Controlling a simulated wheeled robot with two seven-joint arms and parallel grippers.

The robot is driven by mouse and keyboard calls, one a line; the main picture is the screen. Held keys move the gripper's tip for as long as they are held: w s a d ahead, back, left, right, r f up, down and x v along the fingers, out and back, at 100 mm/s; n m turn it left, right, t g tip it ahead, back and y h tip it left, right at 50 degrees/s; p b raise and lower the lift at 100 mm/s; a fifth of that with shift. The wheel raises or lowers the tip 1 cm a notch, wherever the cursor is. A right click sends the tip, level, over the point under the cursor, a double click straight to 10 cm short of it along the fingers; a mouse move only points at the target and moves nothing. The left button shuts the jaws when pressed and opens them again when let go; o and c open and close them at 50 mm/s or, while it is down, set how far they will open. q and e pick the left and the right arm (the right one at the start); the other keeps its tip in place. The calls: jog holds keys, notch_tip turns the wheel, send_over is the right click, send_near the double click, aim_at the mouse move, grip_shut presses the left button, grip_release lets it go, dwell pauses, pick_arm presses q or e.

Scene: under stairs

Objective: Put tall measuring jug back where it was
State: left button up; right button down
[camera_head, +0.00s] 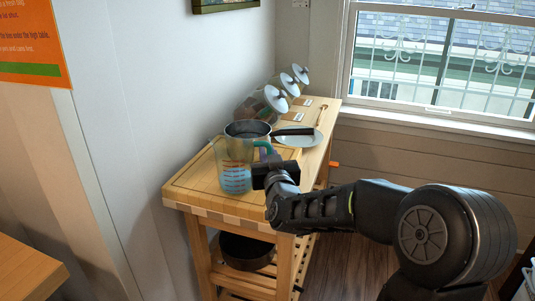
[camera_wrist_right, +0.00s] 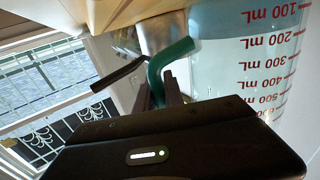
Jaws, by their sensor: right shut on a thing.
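The tall measuring jug (camera_head: 235,172) is clear, with red markings and a green handle. It stands upright at the front of the wooden trolley top (camera_head: 198,186); I cannot tell whether its base touches the board. My right gripper (camera_head: 264,168) comes from the right and is shut on the jug's handle. In the right wrist view the green handle (camera_wrist_right: 170,62) sits between the dark fingers (camera_wrist_right: 164,92), and the jug wall (camera_wrist_right: 245,50) with its mL scale shows upside down at the right. My left gripper is not in view.
A dark-handled pot (camera_head: 248,129) stands close behind the jug. A pale plate (camera_head: 299,138) and glass jars with white lids (camera_head: 277,98) stand farther back. A dark pan (camera_head: 246,250) is on the lower shelf. The wall borders the trolley's left side. A clear strip of board lies left of the jug.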

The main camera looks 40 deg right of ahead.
jog(key=shift+f, duration=0.1)
jog(key=c, duration=1.4)
grip_release()
jog(key=shift+c, duration=0.2)
jog(key=shift+r, duration=0.25)
jog(key=b+v, duration=0.2)
jog(key=v, duration=1)
